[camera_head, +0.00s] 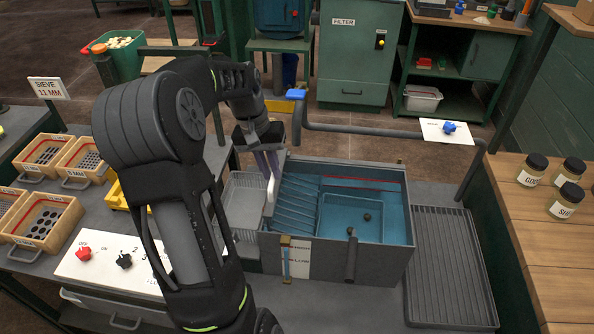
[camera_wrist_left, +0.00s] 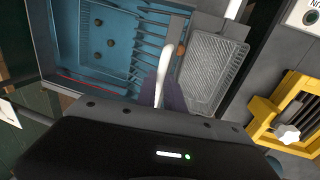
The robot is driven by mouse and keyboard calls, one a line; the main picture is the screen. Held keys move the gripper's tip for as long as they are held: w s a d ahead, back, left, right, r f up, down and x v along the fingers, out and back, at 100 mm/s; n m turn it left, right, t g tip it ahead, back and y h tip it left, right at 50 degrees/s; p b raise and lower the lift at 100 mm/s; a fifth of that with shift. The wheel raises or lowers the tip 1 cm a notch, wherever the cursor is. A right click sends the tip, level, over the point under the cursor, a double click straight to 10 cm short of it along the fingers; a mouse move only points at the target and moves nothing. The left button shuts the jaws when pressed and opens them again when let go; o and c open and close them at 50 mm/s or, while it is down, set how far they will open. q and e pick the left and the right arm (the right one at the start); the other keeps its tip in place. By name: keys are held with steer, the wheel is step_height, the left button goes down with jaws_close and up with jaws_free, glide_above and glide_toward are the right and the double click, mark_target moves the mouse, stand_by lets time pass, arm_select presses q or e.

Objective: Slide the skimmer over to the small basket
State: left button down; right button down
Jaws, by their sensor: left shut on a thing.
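The skimmer (camera_head: 271,191) is a white, narrow piece at the left end of the water tank (camera_head: 383,261). My left gripper (camera_head: 267,168) is shut on it from above. In the left wrist view the white skimmer (camera_wrist_left: 164,74) runs up from between my fingers (camera_wrist_left: 166,101), beside dark slats. The small basket (camera_head: 240,206) is a grey mesh tray left of the skimmer; it shows to the right in the wrist view (camera_wrist_left: 212,70). I cannot tell whether the skimmer touches the slats. My right gripper is not in view.
The tank's blue inner tray (camera_head: 345,218) holds a few dark balls. A ribbed drain board (camera_head: 445,262) lies to the right, with jars (camera_head: 566,201) on a wooden bench. Sieve boxes (camera_head: 45,218) and a knob panel (camera_head: 104,264) are on the left. A yellow frame (camera_wrist_left: 284,112) stands beyond the basket.

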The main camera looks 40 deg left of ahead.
arm_select(q)
steer(key=shift+s+a, duration=0.45)
steer(key=shift+a, duration=0.2)
steer(key=c, duration=1.5)
jaws_free()
steer(key=shift+s+a, duration=0.1)
steer(key=shift+o, duration=0.2)
step_height(320, 180, up, 8)
steer(key=a+b, duration=0.1)
steer(key=shift+s+f, duration=0.15)
steer(key=shift+s, duration=0.25)
